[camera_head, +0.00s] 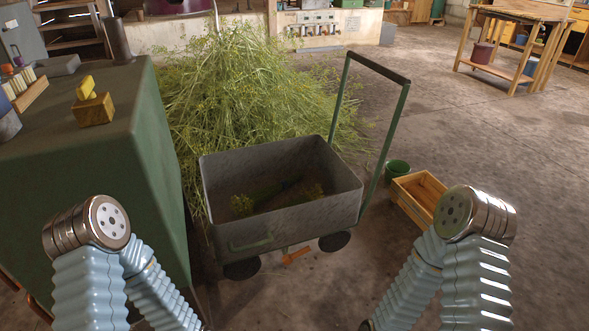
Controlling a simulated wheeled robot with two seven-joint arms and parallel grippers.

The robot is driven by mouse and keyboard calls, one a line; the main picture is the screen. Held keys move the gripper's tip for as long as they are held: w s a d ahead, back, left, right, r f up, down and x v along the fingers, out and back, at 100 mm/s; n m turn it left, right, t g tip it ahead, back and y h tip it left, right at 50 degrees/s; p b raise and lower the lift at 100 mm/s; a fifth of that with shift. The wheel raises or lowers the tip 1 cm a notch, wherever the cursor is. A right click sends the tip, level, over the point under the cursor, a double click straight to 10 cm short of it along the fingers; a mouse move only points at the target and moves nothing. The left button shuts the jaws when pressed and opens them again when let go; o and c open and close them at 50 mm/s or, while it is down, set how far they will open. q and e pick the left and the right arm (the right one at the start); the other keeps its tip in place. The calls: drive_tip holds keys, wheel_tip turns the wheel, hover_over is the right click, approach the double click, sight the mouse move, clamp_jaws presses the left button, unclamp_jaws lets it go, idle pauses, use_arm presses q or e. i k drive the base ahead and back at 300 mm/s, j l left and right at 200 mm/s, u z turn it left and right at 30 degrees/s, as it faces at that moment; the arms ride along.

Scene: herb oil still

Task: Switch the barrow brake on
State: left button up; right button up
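The barrow (280,222) is a grey metal tub on dark wheels, standing on the floor in the middle of the view. Its green push handle (398,118) with a dark grip bar rises at the right rear. A small orange lever (296,255), which looks like the brake, sits low under the near side between the wheels. I cannot tell its brake setting. Some green herb sprigs lie inside the tub. My two arms show in pale blue sleeves at lower left and lower right, away from the barrow. Neither gripper shows in the view.
A green cabinet (150,165) stands close left, with a yellow-topped wooden block (94,108) on it. A herb heap (245,100) lies behind the barrow. A wooden crate (402,203) and green bucket (397,168) stand right of it.

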sight(287, 259)
drive_tip(key=i+l+u, duration=0.1)
drive_tip(key=u, duration=0.25)
drive_tip(key=i+l+u, duration=0.15)
drive_tip(key=u, duration=0.2)
drive_tip(key=i+l+u, duration=0.1)
drive_tip(key=l+u, duration=0.25)
drive_tip(key=j, duration=0.1)
